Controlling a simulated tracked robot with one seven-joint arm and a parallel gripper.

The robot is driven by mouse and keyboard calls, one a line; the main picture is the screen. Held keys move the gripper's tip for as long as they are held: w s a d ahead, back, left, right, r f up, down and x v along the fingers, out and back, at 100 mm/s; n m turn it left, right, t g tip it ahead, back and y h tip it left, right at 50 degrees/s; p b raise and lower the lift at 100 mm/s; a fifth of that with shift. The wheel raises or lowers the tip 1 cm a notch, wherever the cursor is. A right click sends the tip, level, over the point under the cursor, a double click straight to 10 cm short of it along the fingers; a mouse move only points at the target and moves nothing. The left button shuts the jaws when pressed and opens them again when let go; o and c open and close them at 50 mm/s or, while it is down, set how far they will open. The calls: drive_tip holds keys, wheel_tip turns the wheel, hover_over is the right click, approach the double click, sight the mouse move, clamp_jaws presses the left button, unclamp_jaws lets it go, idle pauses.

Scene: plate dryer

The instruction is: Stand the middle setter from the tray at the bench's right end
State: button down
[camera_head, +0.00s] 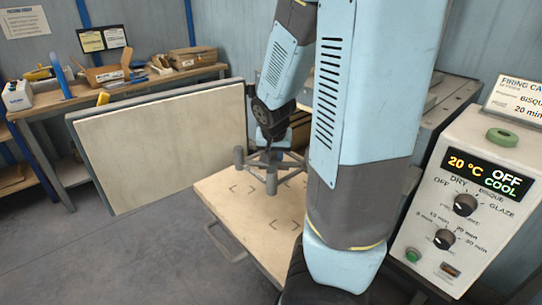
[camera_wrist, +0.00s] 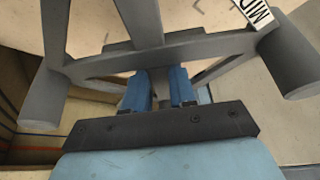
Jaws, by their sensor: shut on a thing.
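The grey setter (camera_head: 272,181) has thick round feet joined by bars. It hangs at or just above a pale board (camera_head: 232,205) with black corner marks; I cannot tell if its feet touch. In the wrist view the setter (camera_wrist: 190,50) fills the upper part, with a white label reading "MID" (camera_wrist: 254,12) at its right. My gripper (camera_wrist: 160,88) has blue fingers shut on the setter's middle. In the head view my gripper (camera_head: 268,150) is partly hidden by my arm. The tray and other setters cannot be made out.
A large pale framed panel (camera_head: 165,145) stands upright left of the board. A control box (camera_head: 470,200) reading "20 °C OFF COOL" stands at the right. A wooden workbench (camera_head: 130,88) with tools is at the back left. The grey floor (camera_head: 130,260) at front left is clear.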

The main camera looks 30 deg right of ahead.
sight(276, 159)
drive_tip(key=shift+s+r, duration=0.2)
drive_tip(key=shift+s, duration=0.2)
drive_tip(key=shift+r, duration=3.5)
drive_tip(key=shift+s, duration=0.1)
